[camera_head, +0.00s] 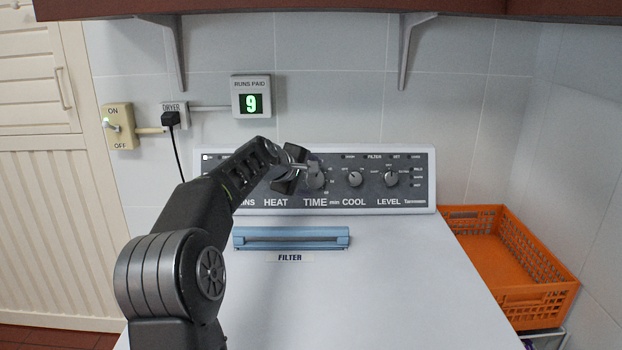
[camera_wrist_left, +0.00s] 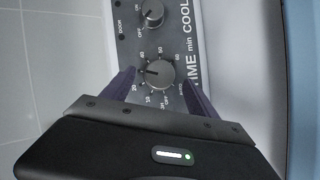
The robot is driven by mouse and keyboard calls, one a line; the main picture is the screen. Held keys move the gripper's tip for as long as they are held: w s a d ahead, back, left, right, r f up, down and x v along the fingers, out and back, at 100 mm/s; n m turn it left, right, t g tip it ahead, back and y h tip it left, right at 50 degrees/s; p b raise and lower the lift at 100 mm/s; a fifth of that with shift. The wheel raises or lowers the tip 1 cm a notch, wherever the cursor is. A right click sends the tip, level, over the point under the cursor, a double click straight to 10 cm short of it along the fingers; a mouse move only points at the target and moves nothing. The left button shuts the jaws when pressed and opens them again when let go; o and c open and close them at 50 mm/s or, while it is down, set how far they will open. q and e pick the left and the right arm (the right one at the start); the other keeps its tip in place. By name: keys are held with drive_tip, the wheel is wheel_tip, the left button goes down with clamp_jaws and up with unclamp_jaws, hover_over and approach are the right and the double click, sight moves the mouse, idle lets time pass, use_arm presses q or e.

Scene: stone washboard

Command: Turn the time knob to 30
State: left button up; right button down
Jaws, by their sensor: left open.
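The time knob (camera_head: 316,178) is a grey round knob on the dryer's dark control panel, above the TIME label. It also shows in the left wrist view (camera_wrist_left: 160,73), where the picture is turned sideways. Its pale pointer line points left there, between the 20 and 40 marks; the 30 mark is not readable beside a finger. My left gripper (camera_head: 303,172) is at the knob, and partly covers it in the head view. In the left wrist view its open fingers (camera_wrist_left: 158,79) stand on either side of the knob; I cannot tell whether they touch it. My right gripper is out of view.
The cool knob (camera_head: 355,179) and level knob (camera_head: 391,179) are to the right. Below the panel is a blue filter handle (camera_head: 291,238) on the white dryer top. An orange crate (camera_head: 510,262) stands at right. A display (camera_head: 251,103) reads 9.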

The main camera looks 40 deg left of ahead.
use_arm(q)
drive_tip(key=v, duration=0.6)
drive_tip(key=shift+s, duration=0.1)
idle(0.3)
